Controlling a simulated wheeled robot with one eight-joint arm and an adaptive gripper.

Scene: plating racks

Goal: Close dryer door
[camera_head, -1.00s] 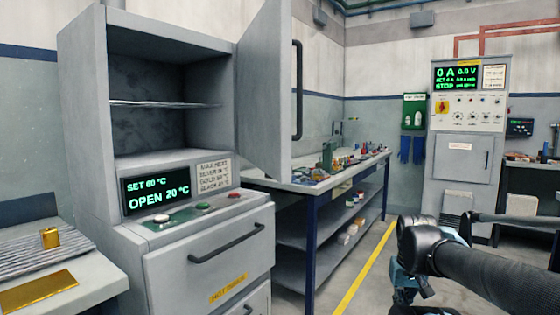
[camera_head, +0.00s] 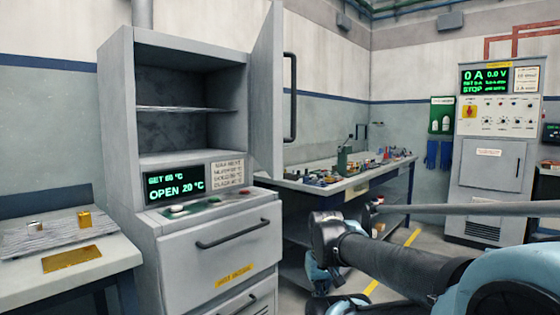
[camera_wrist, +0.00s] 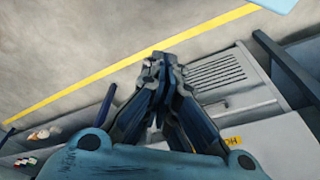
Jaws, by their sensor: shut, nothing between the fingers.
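The dryer (camera_head: 118,140) is a grey cabinet left of centre in the head view. Its upper chamber is open and shows a wire shelf (camera_head: 190,108) inside with nothing on it. The dryer door (camera_head: 267,90) stands swung out at the chamber's right side, with a dark vertical handle (camera_head: 290,97). The display (camera_head: 172,188) reads OPEN 20 °C. My gripper (camera_wrist: 160,62) is shut and empty in the wrist view, above the floor by the dryer's lower front. In the head view my arm is low at the right, below and right of the door, apart from it.
A workbench (camera_head: 335,185) with small items stands behind the door. A side table (camera_head: 110,255) at left holds a ribbed tray and gold pieces. A power cabinet (camera_head: 490,190) stands at the right. Floor with a yellow line (camera_wrist: 130,60) lies clear beneath the gripper.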

